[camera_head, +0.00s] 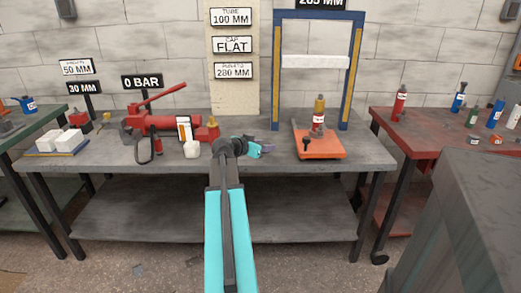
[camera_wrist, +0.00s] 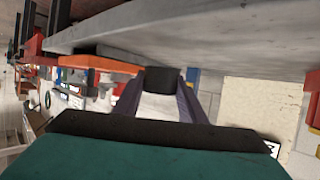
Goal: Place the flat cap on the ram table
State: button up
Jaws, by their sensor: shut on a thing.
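My gripper (camera_head: 262,148) is above the middle of the grey bench, left of the orange plate (camera_head: 325,150). In the wrist view its purple fingers (camera_wrist: 160,92) are shut on a small dark block-like piece (camera_wrist: 163,78), which appears to be the flat cap. The cap's underside and full shape are hidden. On the orange plate, under the blue press frame (camera_head: 276,70), stands a ram with a gold top and red and white body (camera_head: 319,118). The held piece is to the left of the ram and apart from it. The plate also shows in the wrist view (camera_wrist: 98,64).
A red hand pump (camera_head: 165,121) and a white cup-like piece (camera_head: 192,149) are on the bench (camera_head: 110,160) to the left. White blocks (camera_head: 62,141) lie further left. A white crossbar (camera_head: 315,62) spans the frame above the ram. A red bench (camera_head: 435,140) stands at right.

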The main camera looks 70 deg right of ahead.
jog(key=shift+w+d+f, duration=0.15)
jog(key=shift+w+d, duration=1.15)
jog(key=shift+d, duration=0.3)
jog(key=shift+w+d, duration=0.25)
jog(key=shift+d, duration=0.1)
jog(key=shift+f+b, duration=0.3)
jog(key=shift+f, duration=1.5)
jog(key=shift+f, duration=0.2)
jog(key=o, duration=1.1)
jog(key=shift+o, duration=0.2)
jog(key=shift+r, duration=0.3)
jog(key=v, duration=1.2)
jog(key=shift+a+f+p, duration=0.1)
jog(key=shift+f+p, duration=0.05)
jog(key=shift+p, duration=0.15)
